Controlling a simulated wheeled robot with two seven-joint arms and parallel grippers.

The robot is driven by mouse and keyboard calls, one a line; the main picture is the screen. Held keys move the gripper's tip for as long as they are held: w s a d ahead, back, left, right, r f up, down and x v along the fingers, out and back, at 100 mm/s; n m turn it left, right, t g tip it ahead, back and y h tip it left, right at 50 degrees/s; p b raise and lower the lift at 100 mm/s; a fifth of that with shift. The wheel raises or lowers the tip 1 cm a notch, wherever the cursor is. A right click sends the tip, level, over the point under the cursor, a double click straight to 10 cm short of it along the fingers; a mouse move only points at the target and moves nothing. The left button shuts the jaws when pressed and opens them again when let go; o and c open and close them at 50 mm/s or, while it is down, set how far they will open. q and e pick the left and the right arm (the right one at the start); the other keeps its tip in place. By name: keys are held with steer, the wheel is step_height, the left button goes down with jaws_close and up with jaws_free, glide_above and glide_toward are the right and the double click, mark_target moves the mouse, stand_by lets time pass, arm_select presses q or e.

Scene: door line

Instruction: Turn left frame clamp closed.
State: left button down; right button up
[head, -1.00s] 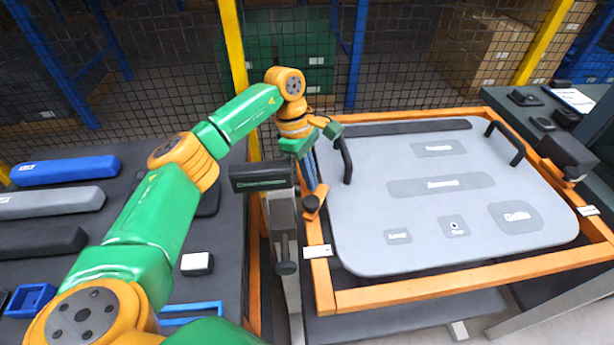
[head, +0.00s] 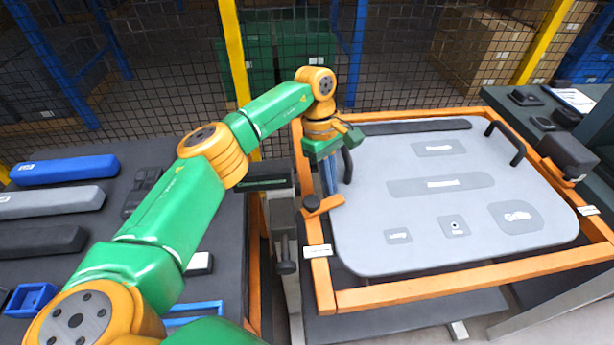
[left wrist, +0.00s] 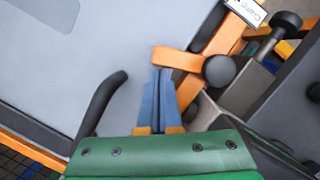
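The left frame clamp (head: 335,203) is an orange bar with a black round knob, on the left rail of the orange frame. Its bar points right, across the rail, with its end over the edge of the grey panel (head: 370,240). In the left wrist view the clamp bar (left wrist: 174,59) lies right at the fingertips. My left gripper (head: 330,190) points down behind the bar. Its blue fingers (left wrist: 160,75) are together with nothing visible between them, and their tips appear to touch the bar. My right gripper is out of view.
A black panel handle (head: 347,163) stands just right of my left fingers. A dark-topped grey post (head: 283,225) stands close left of the clamp. A bench at left holds blue, grey and black bars. A mesh fence runs behind.

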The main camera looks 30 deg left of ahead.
arm_select(q)
steer(key=shift+s+d, duration=0.25)
steer(key=shift+d, duration=0.65)
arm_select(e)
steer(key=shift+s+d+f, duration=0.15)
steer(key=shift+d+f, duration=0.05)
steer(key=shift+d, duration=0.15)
arm_select(q)
steer(key=shift+d, duration=0.1)
